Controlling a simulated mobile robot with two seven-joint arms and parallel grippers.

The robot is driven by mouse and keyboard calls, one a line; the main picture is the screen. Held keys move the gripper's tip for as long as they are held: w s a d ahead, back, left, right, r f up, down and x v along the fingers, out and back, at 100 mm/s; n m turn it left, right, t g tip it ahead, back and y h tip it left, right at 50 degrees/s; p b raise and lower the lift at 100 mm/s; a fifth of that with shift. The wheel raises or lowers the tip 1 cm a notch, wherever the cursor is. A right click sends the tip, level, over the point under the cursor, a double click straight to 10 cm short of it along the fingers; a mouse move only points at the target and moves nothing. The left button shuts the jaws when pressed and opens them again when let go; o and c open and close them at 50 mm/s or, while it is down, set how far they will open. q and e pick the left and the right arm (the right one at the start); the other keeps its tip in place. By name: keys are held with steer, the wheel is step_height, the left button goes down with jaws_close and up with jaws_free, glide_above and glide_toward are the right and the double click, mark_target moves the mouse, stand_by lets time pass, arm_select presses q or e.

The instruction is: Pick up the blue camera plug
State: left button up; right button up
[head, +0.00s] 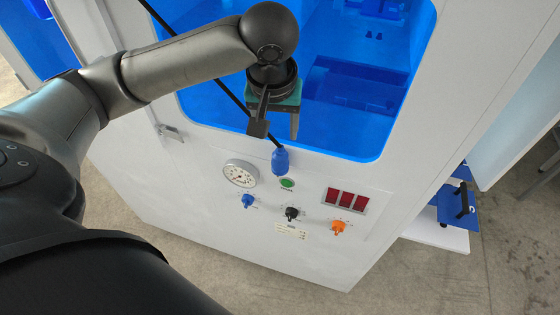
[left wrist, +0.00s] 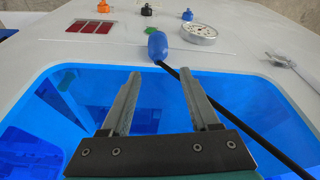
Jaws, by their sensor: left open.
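The blue camera plug (head: 280,160) is a rounded blue piece on the end of a black cable (head: 222,88). It sits at the white panel just below the window edge, above the green button. In the left wrist view the plug (left wrist: 157,45) shows ahead of the fingertips, roughly centred between them, with the cable running to the lower right. My left gripper (head: 277,130) is open and empty, just above the plug in the head view; it also shows in the left wrist view (left wrist: 160,75). The fingers are apart from the plug. My right gripper is not in view.
The white machine panel holds a round gauge (head: 241,173), a green button (head: 287,183), blue (head: 247,201), black (head: 292,213) and orange (head: 338,227) knobs, and a red display (head: 346,199). A blue window (head: 340,130) lies behind the gripper. A door latch (head: 169,132) is at left.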

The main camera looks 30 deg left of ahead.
mark_target(279, 152)
arm_select(q)
steer(key=x, duration=0.4)
steer(key=shift+w+f, duration=0.1)
steer(key=shift+f, duration=0.25)
steer(key=shift+b+x, duration=0.6)
steer(key=shift+x, duration=2.1)
steer(key=shift+d, duration=0.15)
steer(key=shift+c, duration=0.4)
jaws_close()
